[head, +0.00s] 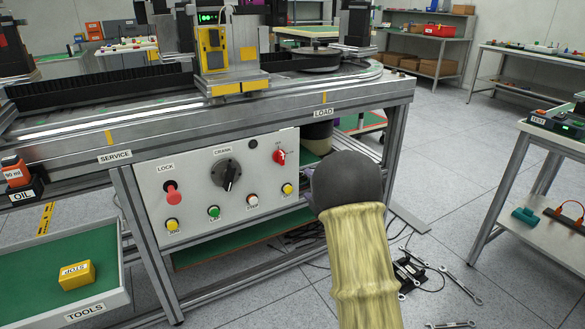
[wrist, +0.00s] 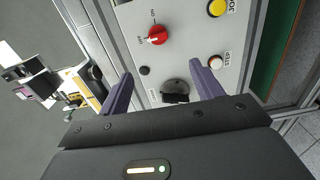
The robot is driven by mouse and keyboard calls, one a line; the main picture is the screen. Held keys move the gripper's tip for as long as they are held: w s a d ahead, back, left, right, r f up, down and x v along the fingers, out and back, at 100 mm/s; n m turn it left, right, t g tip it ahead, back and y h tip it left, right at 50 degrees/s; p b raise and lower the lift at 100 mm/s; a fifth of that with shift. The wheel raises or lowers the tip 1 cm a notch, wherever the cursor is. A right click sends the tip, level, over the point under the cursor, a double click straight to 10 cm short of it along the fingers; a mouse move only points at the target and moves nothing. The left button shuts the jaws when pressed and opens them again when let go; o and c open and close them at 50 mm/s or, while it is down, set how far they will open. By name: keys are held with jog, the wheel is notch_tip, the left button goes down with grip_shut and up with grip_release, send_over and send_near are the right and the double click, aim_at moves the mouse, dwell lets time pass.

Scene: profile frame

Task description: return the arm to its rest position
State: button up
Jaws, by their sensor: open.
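My arm, in a yellow sleeve (head: 362,265) with a dark grey joint (head: 346,186), reaches up from the bottom of the head view in front of the bench's right end. My gripper (wrist: 161,83) shows in the wrist view with its two purple fingers apart. Nothing is held between them. The fingers point towards the control panel (head: 190,157), and the black crank knob (wrist: 175,90) appears between them. I cannot tell whether the fingers touch the panel. In the head view the gripper is mostly hidden behind the dark joint.
The panel carries a red rotary switch (head: 280,156), a red lock knob (head: 173,193) and several push buttons. A green-lined tools tray (head: 110,307) stands at lower left. A test table (head: 552,148) is at right. Wrenches (head: 460,285) lie on the floor right of my arm.

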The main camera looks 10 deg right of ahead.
jog(key=s+a+f+m+g+h+p, duration=0.1)
jog(key=s+a+m+g+h+p, duration=0.15)
jog(key=s+m+g, duration=0.8)
jog(key=s+a+f+m+g+h+p, duration=0.1)
jog(key=s+a+m+g+h+p, duration=0.2)
jog(key=s+m, duration=1.45)
jog(key=s+r+n+p, duration=0.3)
jog(key=r+p, duration=1.6)
jog(key=s+r+n+p, duration=0.3)
jog(key=s+r+p, duration=0.1)
jog(key=r+p, duration=1.5)
jog(key=shift+d+n+g, duration=0.25)
jog(key=shift+n+g, duration=0.05)
jog(key=shift+g, duration=0.15)
jog(key=shift+r, duration=0.1)
